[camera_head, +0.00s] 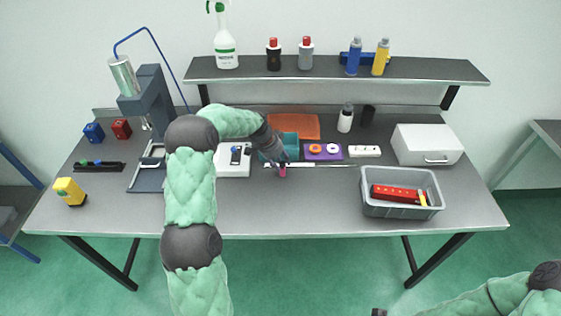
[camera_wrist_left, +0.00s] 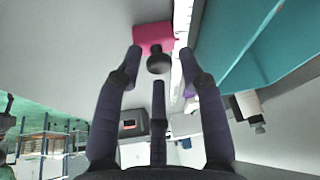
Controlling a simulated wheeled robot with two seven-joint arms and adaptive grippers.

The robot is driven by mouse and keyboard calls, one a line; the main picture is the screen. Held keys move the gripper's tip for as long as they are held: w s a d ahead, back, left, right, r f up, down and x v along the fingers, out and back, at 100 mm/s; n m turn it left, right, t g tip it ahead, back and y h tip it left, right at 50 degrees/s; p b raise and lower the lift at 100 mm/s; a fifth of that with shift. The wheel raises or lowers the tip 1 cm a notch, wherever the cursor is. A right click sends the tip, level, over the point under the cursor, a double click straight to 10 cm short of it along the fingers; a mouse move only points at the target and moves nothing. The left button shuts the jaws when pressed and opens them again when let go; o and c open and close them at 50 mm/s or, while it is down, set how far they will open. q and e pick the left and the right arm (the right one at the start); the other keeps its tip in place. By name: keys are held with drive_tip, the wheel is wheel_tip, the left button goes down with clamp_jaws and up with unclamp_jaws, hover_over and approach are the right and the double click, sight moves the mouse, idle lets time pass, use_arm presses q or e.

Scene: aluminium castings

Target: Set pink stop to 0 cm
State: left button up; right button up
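The pink stop (camera_head: 283,173) sits on a thin pale rail with a scale (camera_head: 322,165) on the bench, near the rail's left end. In the left wrist view the pink stop (camera_wrist_left: 152,37) is a block with a dark round knob (camera_wrist_left: 159,62) facing me. My left gripper (camera_head: 280,162) is right at the stop and partly covers it in the head view. In the wrist view its dark fingers (camera_wrist_left: 160,58) are spread around the knob, with gaps visible; it is open. The scale marks are too small to read. A dark tip of my right gripper (camera_head: 379,312) shows at the bottom edge.
A white box (camera_head: 234,163) is to the left. A grey crate (camera_head: 402,210) with a red object stands at right. The bench front is clear.

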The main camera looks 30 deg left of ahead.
use_arm(q)
clamp_jaws()
drive_tip(key=s+a, duration=0.1)
drive_tip(key=a, duration=0.1)
drive_tip(key=s+a+b, duration=0.2)
drive_tip(key=a, duration=0.1)
drive_tip(key=shift+s+a, duration=0.15)
drive_tip(key=shift+a, duration=0.15)
drive_tip(key=shift+d, duration=0.1)
drive_tip(key=shift+o, duration=2.2)
unclamp_jaws()
